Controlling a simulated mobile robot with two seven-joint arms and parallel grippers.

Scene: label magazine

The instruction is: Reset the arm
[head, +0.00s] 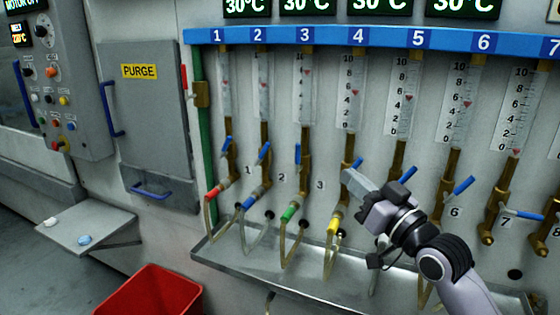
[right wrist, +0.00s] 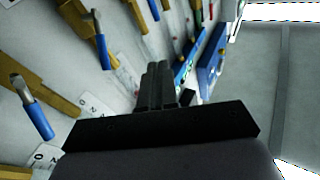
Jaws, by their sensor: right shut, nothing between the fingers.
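My right gripper (head: 352,178) is shut and empty, in front of the flow-meter panel near the lower part of valve 4. Its arm comes in from the lower right. In the right wrist view its closed fingers (right wrist: 158,85) point toward the valve row. I cannot tell whether the fingertips touch the valve 4 fitting (head: 346,158). The arm hides part of the lower valve 5 area. My left gripper is not in view.
Numbered flow meters with brass valves and blue handles (head: 464,186) line the wall. Coloured hoses (head: 289,213) hang above a metal tray (head: 270,277). A PURGE cabinet (head: 150,110), a small shelf (head: 108,222) and a red bin (head: 150,292) are at left.

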